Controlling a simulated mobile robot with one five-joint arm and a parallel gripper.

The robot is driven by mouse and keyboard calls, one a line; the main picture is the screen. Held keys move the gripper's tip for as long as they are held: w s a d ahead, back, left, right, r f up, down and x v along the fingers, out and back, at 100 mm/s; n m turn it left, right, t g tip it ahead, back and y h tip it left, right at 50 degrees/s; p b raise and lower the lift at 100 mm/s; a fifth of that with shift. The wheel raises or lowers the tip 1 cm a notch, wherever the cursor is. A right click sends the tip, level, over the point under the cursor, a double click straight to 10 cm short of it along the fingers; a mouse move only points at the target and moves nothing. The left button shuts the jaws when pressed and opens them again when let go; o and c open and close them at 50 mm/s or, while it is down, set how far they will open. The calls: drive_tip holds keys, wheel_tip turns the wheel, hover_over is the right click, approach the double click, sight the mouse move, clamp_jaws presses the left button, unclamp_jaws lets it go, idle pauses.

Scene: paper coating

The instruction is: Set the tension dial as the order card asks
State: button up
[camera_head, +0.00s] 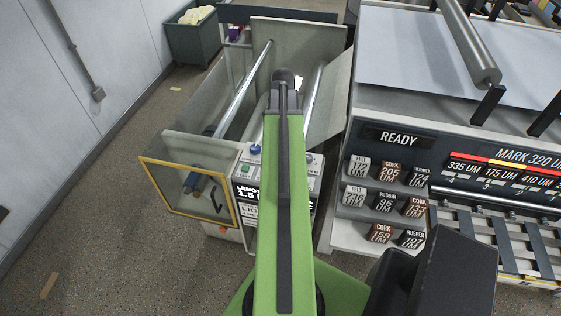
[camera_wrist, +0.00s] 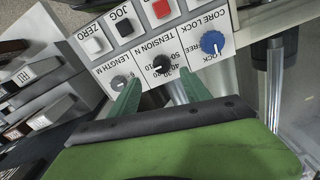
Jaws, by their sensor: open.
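The black tension dial (camera_wrist: 160,66) sits on the white control panel (camera_wrist: 135,55), under upside-down "TENSION N" lettering with numbers around it. Its exact setting is too small to read. My gripper (camera_wrist: 159,78) is open, its two green fingers on either side of the dial; I cannot tell whether they touch it. A grey length knob (camera_wrist: 119,83) is left of the dial and a blue core lock knob (camera_wrist: 212,42) is right of it. In the head view, a black and white card (camera_head: 246,193) shows "LENGTH 1.5" and "LIG"; my arm hides the rest.
Red (camera_wrist: 161,9), black (camera_wrist: 124,27) and white (camera_wrist: 94,46) buttons lie beyond the knobs. A yellow-framed clear guard (camera_head: 189,192) stands left of the panel. A rack of labelled blocks (camera_head: 382,203) and a roller machine (camera_head: 437,60) are at right. Floor (camera_head: 90,215) at left is open.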

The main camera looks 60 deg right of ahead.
wheel_tip(320, 180, down, 8)
drive_tip(key=b, duration=0.6)
drive_tip(key=shift+r, duration=0.25)
